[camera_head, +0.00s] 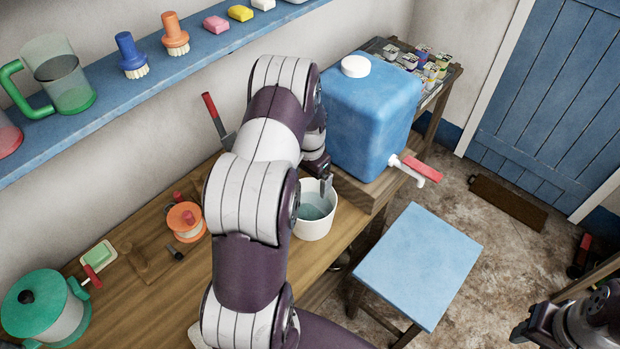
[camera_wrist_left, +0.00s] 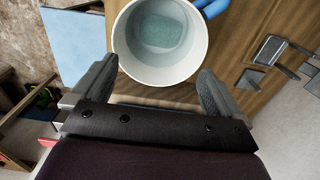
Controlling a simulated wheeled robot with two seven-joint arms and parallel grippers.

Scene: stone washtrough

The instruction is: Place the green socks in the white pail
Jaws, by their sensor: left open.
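A white pail (camera_head: 316,231) stands on the wooden bench beside the blue tank. In the left wrist view the pail (camera_wrist_left: 165,77) is seen from above, with a pale teal-green patch (camera_wrist_left: 160,30) at its bottom. I cannot tell whether this patch is the green socks or something else. My left gripper (camera_head: 325,185) is at the pail's rim. In the left wrist view its fingers (camera_wrist_left: 157,82) are spread with nothing held between them. My right arm shows at the lower right, away from the bench; its jaws are not clear.
A blue tank (camera_head: 370,110) with a red-handled tap (camera_head: 421,170) stands beyond the pail. A blue stool (camera_head: 418,262) is to the right. A reel (camera_head: 186,221), soap dish (camera_head: 98,257) and green-lidded pot (camera_head: 45,305) stand on the bench. A blue shelf (camera_head: 150,85) runs above.

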